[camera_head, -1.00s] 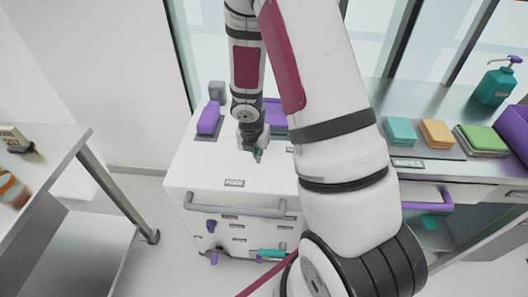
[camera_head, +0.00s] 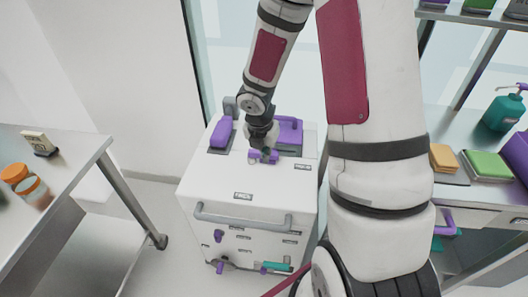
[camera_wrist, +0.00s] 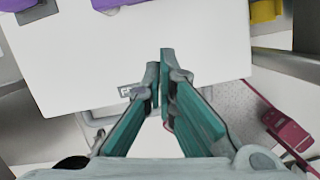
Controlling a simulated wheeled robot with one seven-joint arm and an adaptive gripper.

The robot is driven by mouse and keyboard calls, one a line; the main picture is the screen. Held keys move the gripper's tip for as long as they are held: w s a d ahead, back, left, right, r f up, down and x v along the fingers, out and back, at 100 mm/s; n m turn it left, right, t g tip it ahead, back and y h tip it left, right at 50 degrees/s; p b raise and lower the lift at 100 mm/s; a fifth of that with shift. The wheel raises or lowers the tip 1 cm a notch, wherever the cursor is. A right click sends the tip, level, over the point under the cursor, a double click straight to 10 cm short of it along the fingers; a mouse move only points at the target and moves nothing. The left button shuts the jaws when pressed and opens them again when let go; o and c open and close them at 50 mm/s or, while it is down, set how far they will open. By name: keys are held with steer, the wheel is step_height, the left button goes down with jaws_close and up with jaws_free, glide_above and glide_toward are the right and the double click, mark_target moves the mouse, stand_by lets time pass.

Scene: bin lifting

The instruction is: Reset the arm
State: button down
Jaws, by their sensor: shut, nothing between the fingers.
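My gripper (camera_head: 262,154) hangs at the end of my arm, over the top of the white cart (camera_head: 205,180), close to its purple items. In the wrist view the green fingers (camera_wrist: 160,78) meet at their tips, with nothing between them. The white cart top (camera_wrist: 205,45) lies beyond the tips; the height of the gap cannot be told. A purple container (camera_head: 291,128) stands on the cart, and a small purple part (camera_head: 257,158) shows by the fingertips.
Another purple item (camera_head: 221,133) is at the cart's left. At right, a counter holds a green stack (camera_head: 486,166) and a teal pump bottle (camera_head: 503,110). My arm hides the middle.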

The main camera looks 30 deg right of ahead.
steer(key=s+a+r+m+t+h, duration=0.1)
steer(key=s+r+m, duration=0.2)
steer(key=r+m, duration=0.45)
steer(key=s+a+r+m+h, duration=0.1)
steer(key=s+r+m, duration=0.25)
steer(key=r, duration=0.65)
steer(key=s+a+r+m+t+y, duration=0.1)
steer(key=s+a+r+m+y, duration=0.1)
steer(key=s+a+r+m, duration=0.2)
steer(key=s+a+r+m+t+y, duration=0.1)
steer(key=s+a+r+m, duration=0.4)
steer(key=s+m, duration=0.5)
steer(key=shift+s+a+r+y, duration=0.2)
steer(key=shift+s+a+y, duration=0.35)
steer(key=shift+a, duration=0.25)
steer(key=shift+w+d, duration=0.1)
steer(key=shift+d, duration=0.05)
